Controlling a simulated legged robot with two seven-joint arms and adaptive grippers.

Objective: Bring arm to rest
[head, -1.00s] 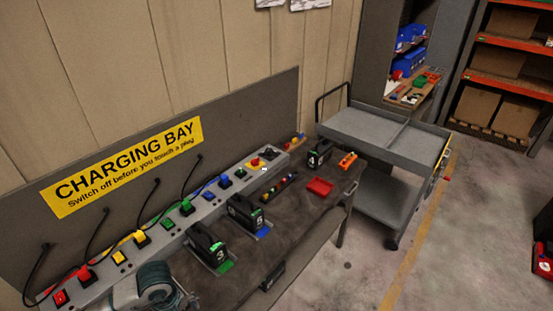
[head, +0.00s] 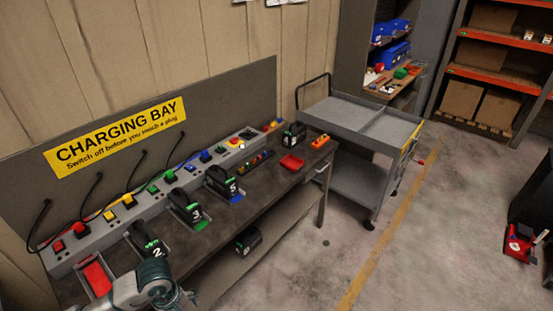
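My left arm (head: 128,293) comes in at the bottom left, low over the near end of the workbench (head: 215,255). It ends in a dark teal, ribbed part beside the black battery marked 2 (head: 146,240). I cannot make out fingertips there, nor whether that gripper is open or shut. No held object is visible. My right arm and gripper are out of the picture.
A grey cart (head: 350,120) stands beyond.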

